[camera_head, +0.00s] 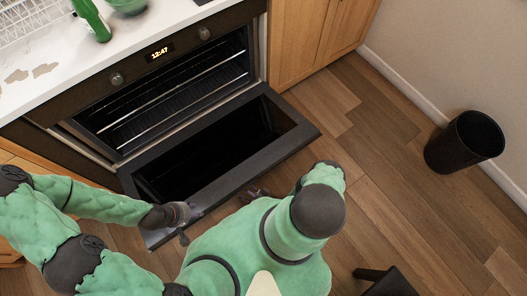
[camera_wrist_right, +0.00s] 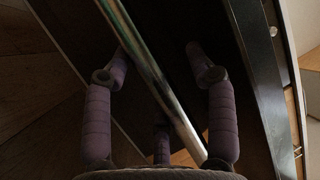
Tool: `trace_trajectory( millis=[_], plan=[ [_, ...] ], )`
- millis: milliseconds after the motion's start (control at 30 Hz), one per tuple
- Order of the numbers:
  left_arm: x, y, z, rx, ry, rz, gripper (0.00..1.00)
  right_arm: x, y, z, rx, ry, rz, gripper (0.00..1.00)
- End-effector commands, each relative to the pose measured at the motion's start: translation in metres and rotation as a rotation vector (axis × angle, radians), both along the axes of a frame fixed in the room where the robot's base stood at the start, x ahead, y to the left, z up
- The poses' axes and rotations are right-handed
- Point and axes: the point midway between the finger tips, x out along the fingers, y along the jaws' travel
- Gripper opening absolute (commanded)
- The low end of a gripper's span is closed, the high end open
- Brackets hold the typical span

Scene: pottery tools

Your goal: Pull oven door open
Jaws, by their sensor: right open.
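The oven (camera_head: 160,90) is black with a lit clock and two knobs, built in under the white counter. Its door (camera_head: 240,178) is hinged down, and the cavity with its wire racks shows. My left gripper (camera_head: 183,225) is at the left front corner of the door; its fingers are small and I cannot tell whether they are closed. My right gripper (camera_head: 256,193) is at the front edge of the door, partly hidden by my own arm. In the right wrist view its fingers (camera_wrist_right: 160,58) are spread apart, with the shiny handle bar (camera_wrist_right: 158,75) running diagonally between them.
A black waste bin (camera_head: 464,143) stands by the wall at the right. A dark object (camera_head: 385,282) is at the lower right. Wooden cabinets (camera_head: 315,38) flank the oven. Green items (camera_head: 92,20) and a dish rack (camera_head: 30,18) are on the counter.

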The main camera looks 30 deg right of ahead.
Motion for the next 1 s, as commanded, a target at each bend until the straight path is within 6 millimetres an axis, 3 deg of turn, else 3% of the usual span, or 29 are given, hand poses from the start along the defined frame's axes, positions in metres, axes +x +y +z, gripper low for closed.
trace_trajectory(
  millis=[467, 1000],
  plan=[
    [0.0, 0.0, 0.0, 0.0, 0.0, 0.0, 0.4, -0.026, -0.016, -0.007, -0.001, -0.003, -0.007, 0.56],
    [0.0, 0.0, 0.0, 0.0, 0.0, 0.0, 0.4, -0.099, -0.052, -0.008, -0.002, -0.001, -0.009, 0.56]
  ],
)
